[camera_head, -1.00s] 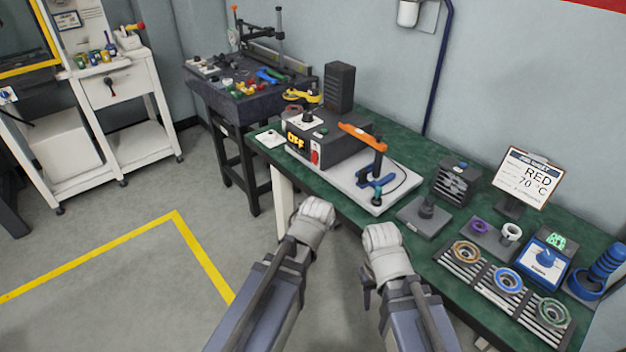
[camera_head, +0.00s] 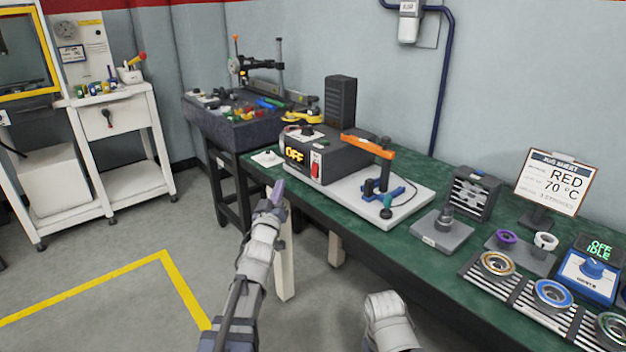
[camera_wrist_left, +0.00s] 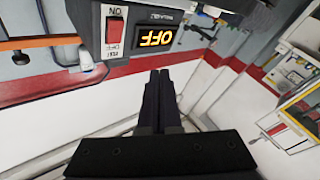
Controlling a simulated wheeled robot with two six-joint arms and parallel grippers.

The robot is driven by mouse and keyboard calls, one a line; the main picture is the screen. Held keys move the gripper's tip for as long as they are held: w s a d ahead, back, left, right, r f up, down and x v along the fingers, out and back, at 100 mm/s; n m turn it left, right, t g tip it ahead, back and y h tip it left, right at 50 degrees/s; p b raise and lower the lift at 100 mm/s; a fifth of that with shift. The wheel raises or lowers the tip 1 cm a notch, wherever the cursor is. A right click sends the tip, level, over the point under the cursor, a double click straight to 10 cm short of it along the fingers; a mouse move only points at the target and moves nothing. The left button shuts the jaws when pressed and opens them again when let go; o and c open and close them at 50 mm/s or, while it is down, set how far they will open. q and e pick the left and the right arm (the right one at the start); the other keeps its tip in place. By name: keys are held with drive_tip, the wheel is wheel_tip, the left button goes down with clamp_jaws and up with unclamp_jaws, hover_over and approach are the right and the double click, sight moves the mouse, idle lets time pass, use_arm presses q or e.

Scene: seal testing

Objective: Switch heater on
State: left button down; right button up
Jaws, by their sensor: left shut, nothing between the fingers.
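The heater is a dark grey box (camera_head: 335,155) on a white base plate on the green bench, with an orange-handled lever beside it. Its front display (camera_head: 294,154) reads OFF in glowing letters. A red rocker switch (camera_head: 315,165) sits right of the display. In the left wrist view, the switch (camera_wrist_left: 115,32) and the OFF display (camera_wrist_left: 154,39) appear upside down. My left gripper (camera_head: 277,190) is shut and empty, in front of and below the heater's front face, apart from it. Its fingers (camera_wrist_left: 160,75) point toward the panel. My right arm shows at the bottom; its fingers are not visible.
A sign (camera_head: 553,182) reads RED 70 °C. Bearing rings on a slatted rack (camera_head: 520,292) and a blue device reading OFF IDLE (camera_head: 590,275) stand at the bench's right. A grey block with a post (camera_head: 441,232) stands nearer. Floor at left is clear.

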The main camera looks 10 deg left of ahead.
use_arm(q)
drive_tip(key=shift+w+d+f+b, duration=0.2)
drive_tip(key=shift+w+d, duration=0.7)
drive_tip(key=shift+w, duration=0.25)
drive_tip(key=shift+w+d+f+b, duration=0.15)
drive_tip(key=shift+w+d, duration=0.75)
drive_tip(key=shift+w, duration=0.25)
drive_tip(key=shift+w+d+f+b, duration=0.2)
drive_tip(key=shift+w+d, duration=0.7)
drive_tip(key=shift+w, duration=0.25)
drive_tip(key=shift+w+d, duration=0.25)
drive_tip(key=shift+w, duration=0.1)
drive_tip(key=shift+w+d+f, duration=0.1)
drive_tip(key=shift+w+d, duration=0.1)
drive_tip(key=shift+w, duration=0.05)
idle(0.4)
drive_tip(key=shift+s+a, duration=0.1)
drive_tip(key=shift+s+a, duration=0.4)
drive_tip(key=shift+s, duration=0.1)
drive_tip(key=shift+s+a+r+p, duration=0.2)
drive_tip(key=shift+s+a, duration=0.55)
drive_tip(key=shift+s, duration=0.25)
drive_tip(key=shift+s+a+r+p, duration=0.2)
drive_tip(key=shift+s+a, duration=0.55)
drive_tip(key=shift+s, duration=0.25)
